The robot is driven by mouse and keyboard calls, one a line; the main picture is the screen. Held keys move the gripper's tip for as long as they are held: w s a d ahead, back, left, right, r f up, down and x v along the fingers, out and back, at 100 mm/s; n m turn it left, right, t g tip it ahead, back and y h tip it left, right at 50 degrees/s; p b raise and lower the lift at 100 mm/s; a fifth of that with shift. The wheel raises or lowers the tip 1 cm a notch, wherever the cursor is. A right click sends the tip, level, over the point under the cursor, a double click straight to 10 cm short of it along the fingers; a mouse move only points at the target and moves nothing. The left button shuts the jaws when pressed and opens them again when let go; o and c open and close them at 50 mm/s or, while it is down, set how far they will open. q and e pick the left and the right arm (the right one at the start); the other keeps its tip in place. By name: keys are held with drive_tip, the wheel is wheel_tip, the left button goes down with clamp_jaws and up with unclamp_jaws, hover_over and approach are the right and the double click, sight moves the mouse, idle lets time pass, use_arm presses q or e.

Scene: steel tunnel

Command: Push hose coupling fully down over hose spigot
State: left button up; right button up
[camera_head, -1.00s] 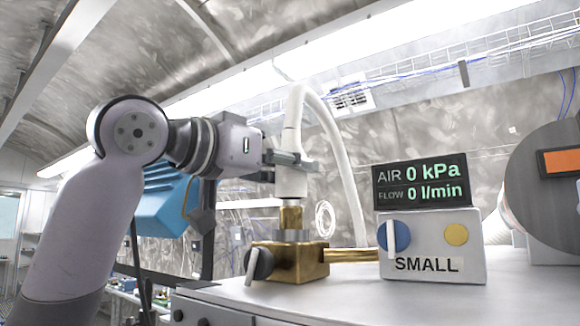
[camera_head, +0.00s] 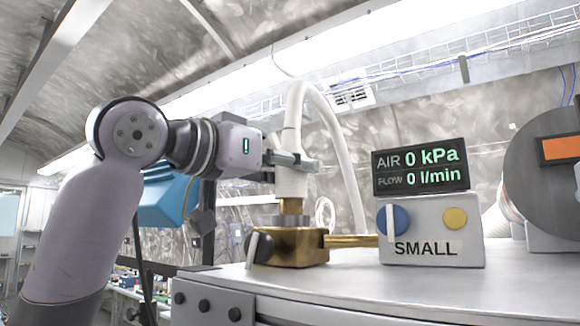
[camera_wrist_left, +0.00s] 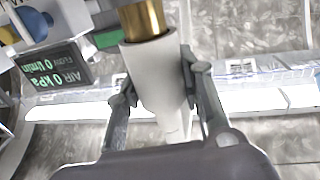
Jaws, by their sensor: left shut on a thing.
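The white hose coupling (camera_head: 291,180) hangs upright at the end of the white hose, directly above the brass valve block (camera_head: 290,246). A short brass length of the hose spigot (camera_head: 291,206) shows between the coupling's lower end and a grey collar. My left gripper (camera_head: 293,163) is shut around the coupling from the left. In the left wrist view, its two fingers (camera_wrist_left: 160,88) flank the white coupling (camera_wrist_left: 156,72), with the brass spigot (camera_wrist_left: 143,20) at the coupling's mouth. How deep the spigot sits inside is hidden. My right gripper is not in view.
A grey lever (camera_head: 255,247) is on the block's left side. A brass pipe runs right to the box marked SMALL (camera_head: 431,234), under a display (camera_head: 420,165) reading 0 kPa and 0 l/min. A large round drum (camera_head: 540,185) stands at right. The front bench top (camera_head: 370,285) is clear.

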sight(280, 192)
use_arm(q)
drive_tip(key=shift+f+b, duration=1.4)
drive_tip(key=shift+f, duration=0.45)
drive_tip(key=shift+r, duration=0.15)
drive_tip(key=shift+r+p, duration=2.35)
drive_tip(key=shift+r, duration=0.1)
drive_tip(key=shift+f+b, duration=1.9)
drive_tip(key=shift+f, duration=0.75)
drive_tip(key=o, duration=1.2)
drive_tip(key=shift+o, duration=0.2)
